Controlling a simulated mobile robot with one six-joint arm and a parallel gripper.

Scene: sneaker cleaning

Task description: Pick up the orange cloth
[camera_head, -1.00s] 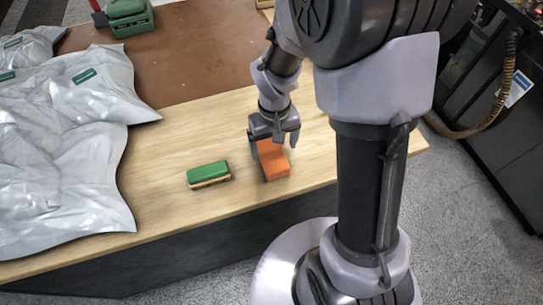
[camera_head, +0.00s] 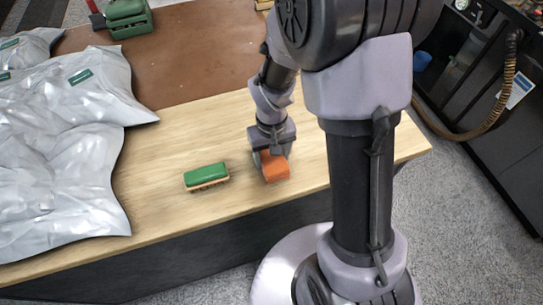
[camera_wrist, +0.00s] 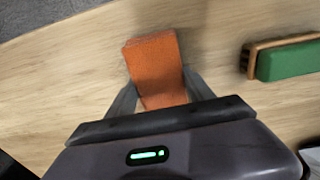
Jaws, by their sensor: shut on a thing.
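The orange cloth (camera_head: 275,169) is a small folded block near the front edge of the wooden table (camera_head: 170,215). My gripper (camera_head: 270,153) is over its far part, pointing down, with the cloth between the fingers. In the wrist view, the cloth (camera_wrist: 156,66) sticks out beyond the two fingers (camera_wrist: 156,92), one on each side of it. My gripper is shut on the cloth. I cannot tell whether the cloth is clear of the tabletop.
A green-backed brush (camera_head: 206,175) lies to the left of the cloth; it also shows in the wrist view (camera_wrist: 288,60). Grey plastic bags (camera_head: 60,165) cover the table's left side. A green case (camera_head: 128,18) stands at the back on a brown mat (camera_head: 180,55). Bare wood surrounds the cloth.

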